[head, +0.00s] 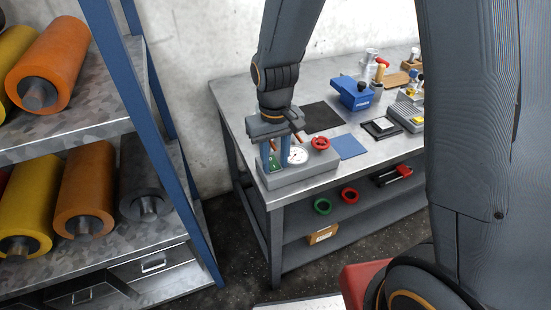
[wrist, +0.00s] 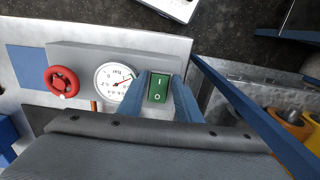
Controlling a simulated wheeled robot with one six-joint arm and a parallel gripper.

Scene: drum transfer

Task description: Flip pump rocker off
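The pump rocker (wrist: 158,88) is a green switch marked I and O, set in a grey panel box (wrist: 75,55). In the head view the box (head: 300,172) sits at the near left corner of the bench, and the green rocker (head: 273,162) shows between my fingers. My gripper (wrist: 159,80) has two blue fingers spread apart, one on each side of the rocker, with nothing held between them. In the head view my gripper (head: 273,162) points down at the box. I cannot tell whether the fingertips touch it. Which side of the rocker is pressed is unclear.
A white dial gauge (wrist: 114,82) and a red handwheel (wrist: 62,82) sit on the same box. The metal bench (head: 240,95) also holds a blue vise-like block (head: 354,94) and a blue mat (head: 349,146). A rack (head: 130,185) with coloured drums stands to the left.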

